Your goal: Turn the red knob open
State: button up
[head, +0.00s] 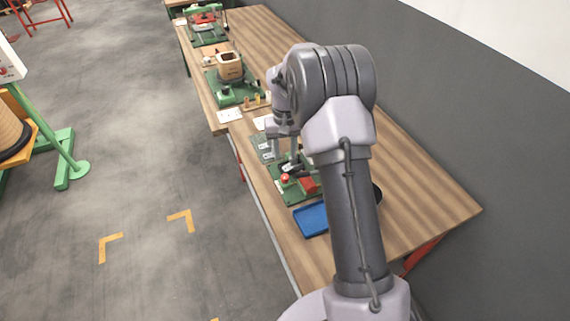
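A small round red part that looks like the red knob (285,178) sits on a green fixture (290,197) on the wooden table. A red block (309,185) is on the same fixture, to the right of the knob. My gripper (283,154) hangs over the table just behind the fixture, close to the knob. It appears to point down. Its fingertips are small and partly merged with the dark parts behind them, so I cannot tell its opening or any contact. My arm hides the right side of the fixture.
A blue tray (311,219) lies in front of the fixture. Farther back are a green stand with a tan coil (230,66), small pegs (252,101) and another green fixture (207,27). A grey wall (480,110) borders the table's right side. Floor at left is mostly clear.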

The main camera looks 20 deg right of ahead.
notch_tip(320, 180, up, 6)
jog(key=p, duration=0.1)
jog(key=shift+r, duration=0.2)
jog(key=s+a+r+t+b, duration=0.3)
jog(key=s+a+r+b, duration=0.2)
jog(key=s+a+r, duration=0.5)
jog(key=s+a+m+t+y+b, duration=0.1)
jog(key=s+a+b, duration=0.1)
jog(key=s, duration=0.8)
jog(key=s+a+f+m+t+y+b, duration=0.1)
jog(key=s+a, duration=0.3)
jog(key=s, duration=0.7)
jog(key=shift+f+t+b, duration=0.25)
jog(key=shift+t+b, duration=0.15)
jog(key=shift+b, duration=0.15)
